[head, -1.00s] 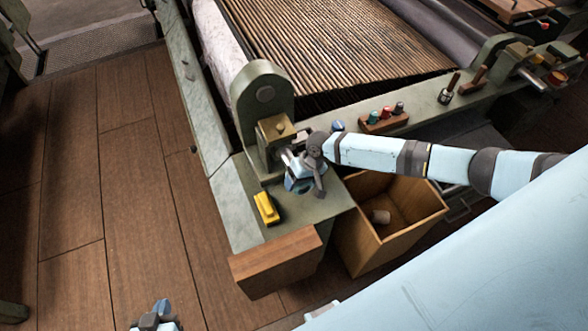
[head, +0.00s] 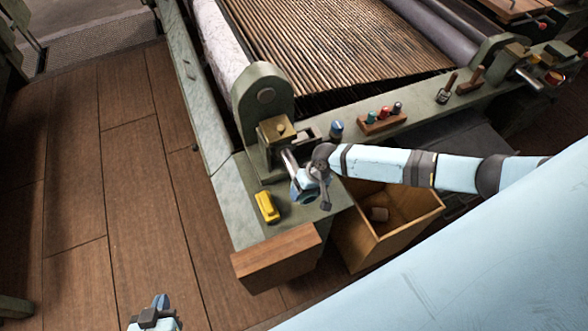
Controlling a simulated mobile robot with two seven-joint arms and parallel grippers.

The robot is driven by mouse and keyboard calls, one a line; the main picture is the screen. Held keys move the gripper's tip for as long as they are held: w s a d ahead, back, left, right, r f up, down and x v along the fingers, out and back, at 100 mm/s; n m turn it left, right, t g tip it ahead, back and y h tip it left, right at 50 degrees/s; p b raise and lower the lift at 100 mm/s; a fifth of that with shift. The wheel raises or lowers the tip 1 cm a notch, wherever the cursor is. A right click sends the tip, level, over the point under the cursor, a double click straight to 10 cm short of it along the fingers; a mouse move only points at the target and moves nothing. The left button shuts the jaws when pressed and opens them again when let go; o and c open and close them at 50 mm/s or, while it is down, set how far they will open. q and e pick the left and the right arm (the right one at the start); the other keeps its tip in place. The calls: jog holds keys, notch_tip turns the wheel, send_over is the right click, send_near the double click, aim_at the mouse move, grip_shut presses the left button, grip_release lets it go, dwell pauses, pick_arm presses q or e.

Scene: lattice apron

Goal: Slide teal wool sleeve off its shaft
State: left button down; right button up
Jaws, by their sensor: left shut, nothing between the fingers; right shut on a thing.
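The short metal shaft (head: 290,159) sticks out of a brass bearing block (head: 273,131) at the machine's near corner. A bare length of it shows between the block and my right gripper (head: 301,191). My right gripper is shut around a small bluish thing at the shaft's outer end, apparently the teal wool sleeve. The fingers and wrist hide most of it, and I cannot tell whether the shaft's tip is still inside it. My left gripper (head: 158,304) is shut and empty, low over the floor at the bottom edge, far from the shaft.
A yellow block (head: 266,207) lies on the green frame near the shaft. A wooden bin (head: 402,239) with a small cylinder (head: 379,214) inside stands below. A rack of coloured pegs (head: 381,127) and a blue-topped knob (head: 336,130) sit behind my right wrist.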

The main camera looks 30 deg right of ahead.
jog(key=shift+s+a+p, duration=0.15)
jog(key=shift+s+p, duration=1.3)
jog(key=shift+s, duration=0.75)
jog(key=shift+r, duration=0.1)
jog(key=shift+s+a+r+p, duration=0.1)
jog(key=shift+s+r+p, duration=0.15)
jog(key=shift+s+r, duration=0.3)
jog(key=shift+s+d+r+p, duration=0.1)
jog(key=shift+s+r+p, duration=0.25)
jog(key=shift+s, duration=0.45)
jog(key=shift+s+a+r+p, duration=0.1)
jog(key=shift+s+r+p, duration=0.1)
jog(key=shift+s+r, duration=0.4)
